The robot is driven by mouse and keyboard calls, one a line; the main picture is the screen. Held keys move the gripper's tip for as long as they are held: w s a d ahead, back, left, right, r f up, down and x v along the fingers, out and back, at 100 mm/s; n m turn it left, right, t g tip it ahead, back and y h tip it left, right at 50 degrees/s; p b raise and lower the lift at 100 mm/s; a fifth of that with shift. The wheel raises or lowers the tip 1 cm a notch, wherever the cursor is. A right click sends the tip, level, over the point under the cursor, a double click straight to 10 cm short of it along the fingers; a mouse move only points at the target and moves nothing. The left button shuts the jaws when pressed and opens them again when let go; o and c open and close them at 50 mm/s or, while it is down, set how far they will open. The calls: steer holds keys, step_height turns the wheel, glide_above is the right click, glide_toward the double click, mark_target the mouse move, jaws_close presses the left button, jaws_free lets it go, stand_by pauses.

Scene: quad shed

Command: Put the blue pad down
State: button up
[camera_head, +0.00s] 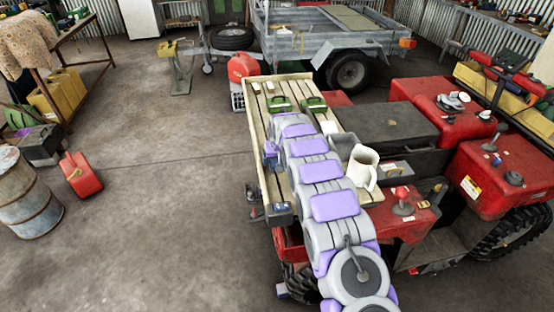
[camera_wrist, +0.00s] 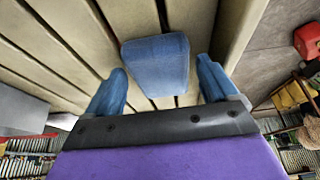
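The blue pad (camera_wrist: 155,52) is a blue block with rounded edges, seen in the wrist view against pale wooden slats. It appears to lie on the slats, though its underside is hidden. My gripper (camera_wrist: 161,72) has its two blue fingers spread, one on each side of the pad, with a visible gap on both sides. In the head view my arm reaches over the slatted wooden deck (camera_head: 262,125) of the red vehicle. A small blue patch shows beside the arm's far end; I cannot tell whether it is the pad or a finger.
A red can (camera_head: 242,67) stands beyond the deck. Another red can (camera_head: 80,175) and a barrel (camera_head: 26,195) are at left. The floor between is clear.

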steer(key=shift+o, duration=0.4)
steer(key=shift+p+v, duration=0.4)
steer(key=shift+v, duration=0.4)
steer(key=shift+s+d+f, duration=0.15)
steer(key=shift+s+d, duration=0.05)
steer(key=shift+s, duration=0.65)
steer(key=shift+s+d+p, duration=0.25)
steer(key=shift+s+d, duration=0.2)
steer(key=shift+s, duration=1.15)
steer(key=shift+s+d+p, duration=0.3)
steer(key=shift+s+d, duration=0.2)
steer(key=shift+s, duration=1.15)
steer(key=shift+s+d+p, duration=0.25)
steer(key=shift+s+d, duration=0.2)
steer(key=shift+s, duration=1.15)
